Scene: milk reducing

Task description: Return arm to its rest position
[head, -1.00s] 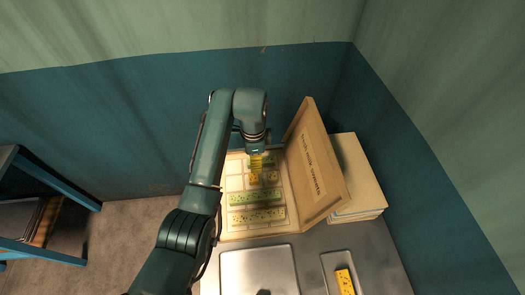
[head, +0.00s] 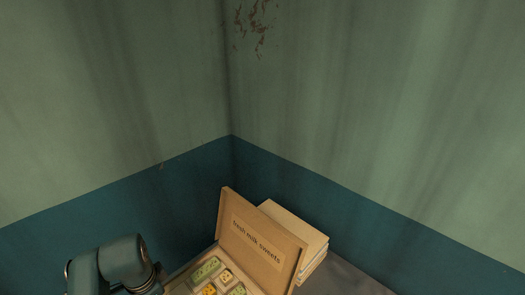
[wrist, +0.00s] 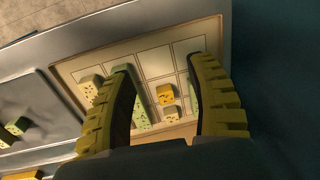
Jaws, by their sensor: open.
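My gripper (wrist: 162,68) shows in the wrist view with its two yellow ribbed fingers apart and nothing held between them. It is above the open sweets box (wrist: 155,55), whose compartments hold green and yellow speckled sweets. A yellow sweet (wrist: 166,94) shows between the fingers, lying in the box below. In the head view, part of my arm (head: 110,265) is at the bottom left, beside the box. The box's lid (head: 262,245) stands raised with lettering on it. The gripper fingers are out of the head view.
A stack of pale boxes (head: 300,235) stands behind the lid, near the wall corner. In the wrist view, a metal tray (wrist: 35,100) lies left of the box, with green sweets (wrist: 15,130) at the left edge.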

